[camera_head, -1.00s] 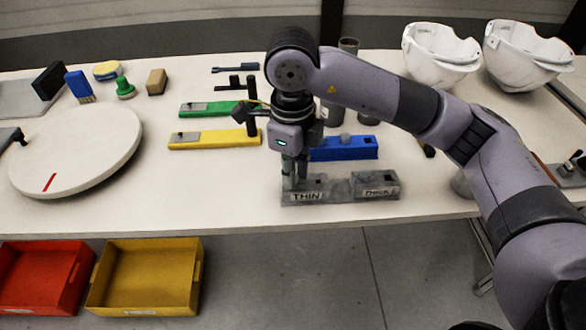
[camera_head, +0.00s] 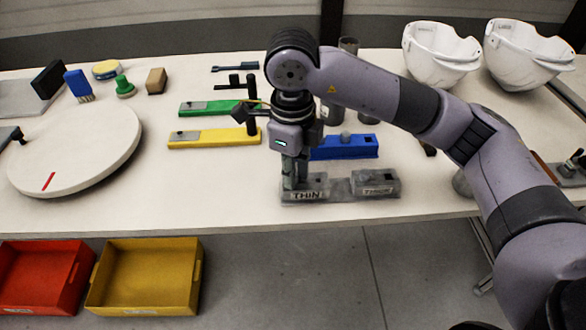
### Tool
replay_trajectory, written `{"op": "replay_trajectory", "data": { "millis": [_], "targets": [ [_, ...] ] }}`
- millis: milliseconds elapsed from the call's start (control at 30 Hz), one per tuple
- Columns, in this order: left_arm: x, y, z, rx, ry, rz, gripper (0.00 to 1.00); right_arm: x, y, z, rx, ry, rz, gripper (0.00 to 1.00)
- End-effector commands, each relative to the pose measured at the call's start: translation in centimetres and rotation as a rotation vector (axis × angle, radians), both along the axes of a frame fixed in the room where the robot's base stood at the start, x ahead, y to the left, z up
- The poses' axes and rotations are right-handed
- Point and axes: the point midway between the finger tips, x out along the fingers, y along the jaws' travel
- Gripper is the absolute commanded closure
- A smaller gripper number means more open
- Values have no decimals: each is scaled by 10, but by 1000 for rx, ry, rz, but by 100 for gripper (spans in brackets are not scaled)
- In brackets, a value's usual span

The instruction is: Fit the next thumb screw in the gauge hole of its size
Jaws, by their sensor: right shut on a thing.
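The grey gauge block (camera_head: 341,188) lies near the table's front edge, with a part marked THIN on the left and a part marked THICK on the right. A dark square hole shows on top of the THICK part. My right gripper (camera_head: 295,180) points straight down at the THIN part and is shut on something. The held thing is hidden by the fingers, and I cannot tell how deep it sits in the block. A blue block (camera_head: 345,147) behind carries a grey knob and a dark hole. My left gripper is not in view.
Yellow (camera_head: 215,138) and green (camera_head: 205,108) bars lie to the left of my gripper. A white turntable (camera_head: 75,150) stands further left. White helmet shells (camera_head: 440,55) stand at the back right. Red (camera_head: 40,278) and yellow (camera_head: 145,277) bins sit below the front edge.

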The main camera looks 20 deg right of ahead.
Motion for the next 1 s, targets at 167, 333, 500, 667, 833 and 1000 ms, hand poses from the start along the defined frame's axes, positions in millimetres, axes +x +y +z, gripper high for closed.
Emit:
{"op": "replay_trajectory", "data": {
  "millis": [167,333,500,667,833,1000],
  "targets": [
    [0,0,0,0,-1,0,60,0,0,0,0,0,0,79],
    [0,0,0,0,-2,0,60,0,0,0,0,0,0,68],
    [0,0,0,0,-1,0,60,0,0,0,0,0,0,59],
    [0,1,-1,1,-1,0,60,0,0,0,0,0,0,59],
    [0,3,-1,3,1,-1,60,0,0,4,0,-1,0,59],
    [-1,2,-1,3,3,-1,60,1,1,25,2,-4,-1,59]
  ]
}}
